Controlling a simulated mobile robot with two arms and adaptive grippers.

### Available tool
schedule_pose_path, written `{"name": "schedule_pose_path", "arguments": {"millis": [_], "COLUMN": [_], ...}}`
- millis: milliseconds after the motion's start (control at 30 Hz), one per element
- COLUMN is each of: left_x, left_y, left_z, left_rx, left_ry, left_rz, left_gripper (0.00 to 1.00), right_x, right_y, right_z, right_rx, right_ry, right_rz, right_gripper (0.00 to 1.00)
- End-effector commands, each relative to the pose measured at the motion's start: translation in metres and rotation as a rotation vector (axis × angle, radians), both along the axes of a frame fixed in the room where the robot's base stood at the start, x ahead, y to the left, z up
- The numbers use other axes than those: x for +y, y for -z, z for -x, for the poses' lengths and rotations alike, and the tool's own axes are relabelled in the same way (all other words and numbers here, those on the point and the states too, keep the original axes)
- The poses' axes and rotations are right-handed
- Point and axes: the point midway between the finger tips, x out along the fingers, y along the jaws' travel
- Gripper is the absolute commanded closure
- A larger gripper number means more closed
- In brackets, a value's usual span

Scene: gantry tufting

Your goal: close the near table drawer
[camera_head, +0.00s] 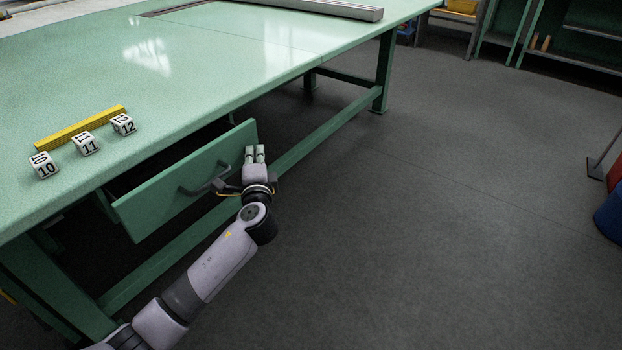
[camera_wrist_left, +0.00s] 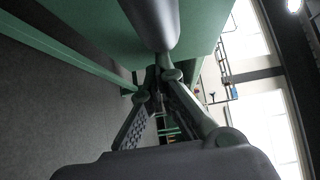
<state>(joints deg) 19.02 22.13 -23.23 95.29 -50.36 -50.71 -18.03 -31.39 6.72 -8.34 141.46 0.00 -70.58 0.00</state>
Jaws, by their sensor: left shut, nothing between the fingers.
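The near table drawer (camera_head: 160,200) is a green drawer under the long green table (camera_head: 220,85). It stands pulled out, with a dark gap between its front panel and the table edge. Its dark bar handle (camera_head: 207,180) is on the front panel. My left gripper (camera_head: 255,152) is beside the right part of the drawer front, just right of the handle. Its fingers are together and empty. I cannot tell whether it touches the panel. In the left wrist view the fingers (camera_wrist_left: 165,85) show close up, with green table surfaces beyond. My right gripper is not in view.
Numbered white cubes (camera_head: 85,144) and a yellow bar (camera_head: 80,128) lie on the table top near its edge. A green lower rail (camera_head: 315,133) and table leg (camera_head: 384,75) stand below. The grey floor (camera_head: 450,210) to the right is clear. A blue bin (camera_head: 610,215) stands far right.

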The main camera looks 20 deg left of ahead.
Motion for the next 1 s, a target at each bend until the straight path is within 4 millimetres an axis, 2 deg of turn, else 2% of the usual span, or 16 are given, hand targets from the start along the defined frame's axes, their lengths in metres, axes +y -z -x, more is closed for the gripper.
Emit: {"name": "schedule_pose_path", "arguments": {"millis": [33, 200, 400, 600, 1000], "left_x": [0.012, 0.041, 0.062, 0.069, 0.072], "left_y": [0.000, 0.000, 0.000, 0.000, -0.001], "left_z": [-0.004, -0.015, -0.022, -0.025, -0.025], "left_rx": [0.000, -0.001, -0.001, 0.000, -0.001], "left_ry": [-0.003, -0.003, -0.001, -0.001, -0.005], "left_rz": [-0.002, 0.000, 0.000, 0.001, 0.000], "left_gripper": [1.00, 1.00, 1.00, 1.00, 1.00], "right_x": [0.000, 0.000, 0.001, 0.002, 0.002], "right_y": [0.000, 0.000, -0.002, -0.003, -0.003], "right_z": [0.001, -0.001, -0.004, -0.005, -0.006], "right_rx": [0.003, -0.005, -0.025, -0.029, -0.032], "right_ry": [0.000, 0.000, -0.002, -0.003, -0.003], "right_rz": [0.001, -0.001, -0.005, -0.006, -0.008], "right_gripper": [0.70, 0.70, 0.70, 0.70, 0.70]}}
